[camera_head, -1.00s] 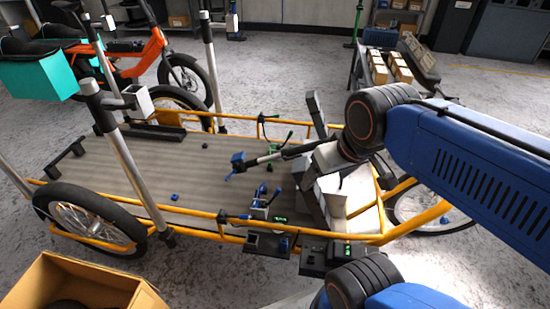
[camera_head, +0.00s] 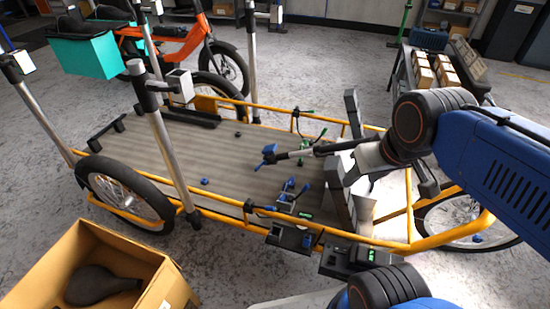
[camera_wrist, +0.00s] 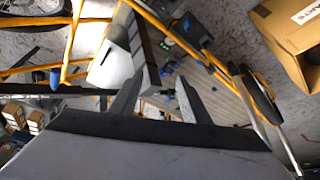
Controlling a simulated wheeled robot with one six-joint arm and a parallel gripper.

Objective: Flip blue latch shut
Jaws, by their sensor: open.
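Small blue levers (camera_head: 290,185) stand up from a grey clamp bracket (camera_head: 285,206) on the near side of the cargo bike's deck; I cannot tell which is the task's latch. Another blue piece (camera_head: 268,153) sits at the end of a dark rod above the deck. In the wrist view, a blue part (camera_wrist: 193,25) shows beside the grey bracketry. My gripper (camera_wrist: 158,92) is open, its two fingers apart with nothing seen held between them. In the head view, its wrist is right of the levers, and its fingertips are hard to make out.
A dark grey upright (camera_head: 340,190) stands near my gripper. The yellow frame rail (camera_head: 235,222) edges the deck (camera_head: 190,150). Silver posts (camera_head: 168,140) rise at its left. An open cardboard box (camera_head: 70,240) is at lower left. A shelf with boxes (camera_head: 430,72) stands at back right.

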